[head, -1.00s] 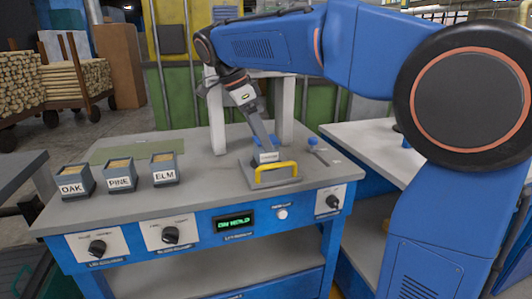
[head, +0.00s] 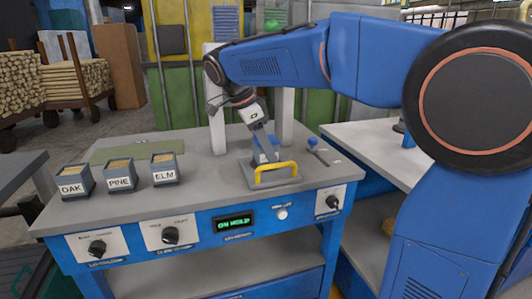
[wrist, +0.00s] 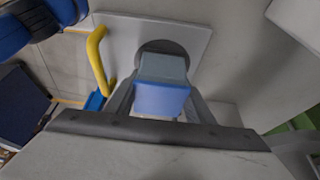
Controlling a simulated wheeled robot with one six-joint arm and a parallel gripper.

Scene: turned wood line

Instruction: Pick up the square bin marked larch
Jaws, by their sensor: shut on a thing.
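No bin marked larch can be made out in either view. My gripper (head: 267,158) is low over a grey plate (head: 285,182) with a yellow handle (head: 276,172). In the wrist view my gripper (wrist: 160,95) is shut on a small blue-grey block (wrist: 162,98) between its fingers. The block is above or on a dark round disc (wrist: 152,47) on the plate; contact with it cannot be told. No lettering shows on the block. Three square bins with tan tops stand at the left of the bench: OAK (head: 74,186), PINE (head: 121,180) and ELM (head: 165,174).
A greenish mat (head: 135,150) lies behind the bins. A blue-knobbed tool (head: 315,148) lies right of the plate. White posts (head: 217,125) stand behind my gripper. The bench front carries dials (head: 171,235) and a green-lettered display (head: 233,223). The bench between ELM and the plate is clear.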

